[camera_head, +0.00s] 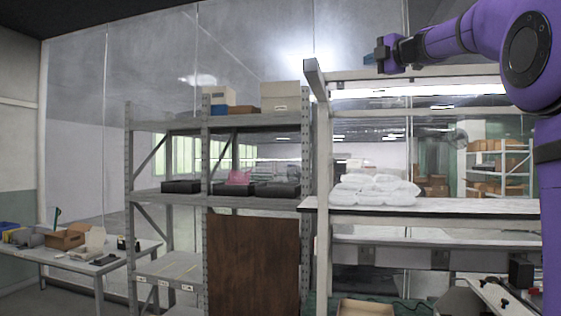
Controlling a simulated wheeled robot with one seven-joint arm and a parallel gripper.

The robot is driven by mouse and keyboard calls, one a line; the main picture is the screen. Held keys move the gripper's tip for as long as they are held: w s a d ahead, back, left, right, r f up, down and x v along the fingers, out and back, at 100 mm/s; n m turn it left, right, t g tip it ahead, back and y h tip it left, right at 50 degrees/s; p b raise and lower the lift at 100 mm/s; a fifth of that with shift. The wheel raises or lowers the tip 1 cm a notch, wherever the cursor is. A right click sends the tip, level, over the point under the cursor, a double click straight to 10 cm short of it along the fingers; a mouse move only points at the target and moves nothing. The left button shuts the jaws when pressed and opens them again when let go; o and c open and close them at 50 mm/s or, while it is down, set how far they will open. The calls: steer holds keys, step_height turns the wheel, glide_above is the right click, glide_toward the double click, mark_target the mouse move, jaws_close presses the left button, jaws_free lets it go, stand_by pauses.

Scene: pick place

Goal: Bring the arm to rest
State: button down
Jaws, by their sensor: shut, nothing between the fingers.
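My purple arm (470,35) comes in from the right edge and reaches left across the top right of the head view. My dark gripper (383,54) is at the arm's left end, raised high in front of the top of the workbench frame. It is shut and holds nothing. It appears well above the bench shelf and the white bags on it. The arm's lower part runs down the right edge and hides what lies behind it there.
A metal rack (166,124) with boxes stands left of the workbench (470,207). White bags (375,189) lie on the bench shelf. The bench's upright post (321,150) and top beam are close to my gripper in the picture. A cluttered table (75,255) stands at far left.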

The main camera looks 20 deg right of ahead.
steer(key=s+a+f+m+g+h, duration=0.1)
steer(key=s+a+f+m+g, duration=0.3)
steer(key=s+f, duration=0.7)
steer(key=s+a+f+m+g+h, duration=0.1)
steer(key=s+a+f+m+g, duration=0.4)
steer(key=f, duration=1.6)
steer(key=s+a+f+m+g+h, duration=0.1)
steer(key=s+a+f+m+g, duration=0.3)
steer(key=s+a+f+m, duration=0.7)
steer(key=s+f+m, duration=0.1)
steer(key=s+f, duration=0.4)
steer(key=s, duration=0.1)
steer(key=shift+f+g+h, duration=0.3)
